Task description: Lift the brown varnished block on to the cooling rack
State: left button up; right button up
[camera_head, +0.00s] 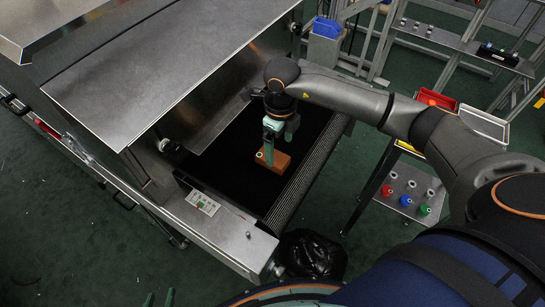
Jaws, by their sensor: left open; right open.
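The brown block (281,163) lies on the black belt (225,165) of the dryer, near its outlet end. My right gripper (269,153) reaches down over the block from the right. Its teal fingers are open, and one finger is in front of the block and hides part of it. I cannot tell whether they touch it. My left gripper (159,299) shows only as two teal fingertips at the bottom edge, apart and empty, over the floor. A metal rack (465,45) stands at the upper right; I cannot tell whether it is the cooling rack.
The dryer's metal hood (150,65) overhangs the belt on the left. A control panel (203,203) sits on its near frame. A black bag (312,255) stands below the belt end. A shelf (410,190) with coloured pots and a red bin (436,99) are at the right.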

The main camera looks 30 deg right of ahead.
aim_at(278, 158)
jog(key=shift+w+f+p, duration=0.15)
jog(key=shift+f+p, duration=0.05)
jog(key=shift+f, duration=1.3)
jog(key=shift+w+f+p, duration=0.1)
jog(key=shift+f+p, duration=0.05)
jog(key=shift+f, duration=1.35)
jog(key=shift+r, duration=0.1)
grip_shut()
jog(key=shift+r, duration=0.1)
